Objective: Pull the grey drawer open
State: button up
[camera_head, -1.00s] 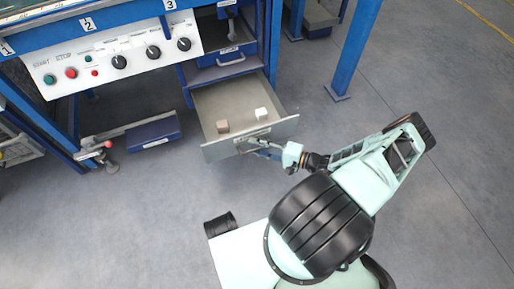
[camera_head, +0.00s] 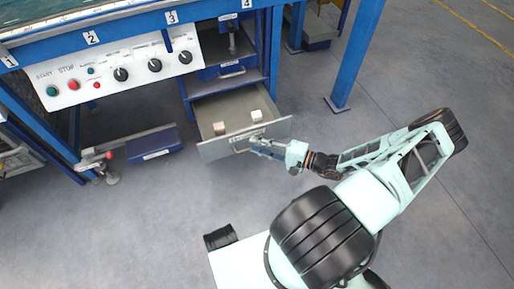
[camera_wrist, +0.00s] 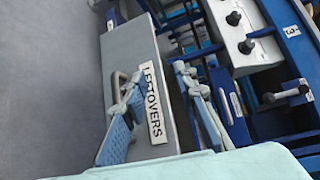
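The grey drawer (camera_head: 245,136) stands partly out of the blue cabinet, with two small blocks inside, one brownish (camera_head: 219,128) and one white (camera_head: 257,116). Its front also shows in the wrist view (camera_wrist: 130,50), with a "LEFTOVERS" label and a handle (camera_wrist: 114,88). My gripper (camera_head: 258,147) is at the drawer front, near the handle. In the wrist view my gripper (camera_wrist: 160,105) has its fingers wide apart, with the label between them. One finger overlaps the handle; whether it touches or hooks it, I cannot tell. The other finger is toward the front's far edge.
A control panel (camera_head: 110,72) with buttons and knobs is at the upper left. A low blue box (camera_head: 153,144) stands left of the drawer. A blue post (camera_head: 352,60) stands at the right.

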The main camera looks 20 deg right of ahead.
jog(key=s+d+f, duration=0.3)
jog(key=d+f, duration=0.4)
jog(key=f, duration=0.2)
jog(key=b+x, duration=0.2)
jog(key=x, duration=0.9)
jog(key=shift+r, duration=0.25)
jog(key=shift+s+a, duration=0.1)
grip_shut()
jog(key=shift+f, duration=0.1)
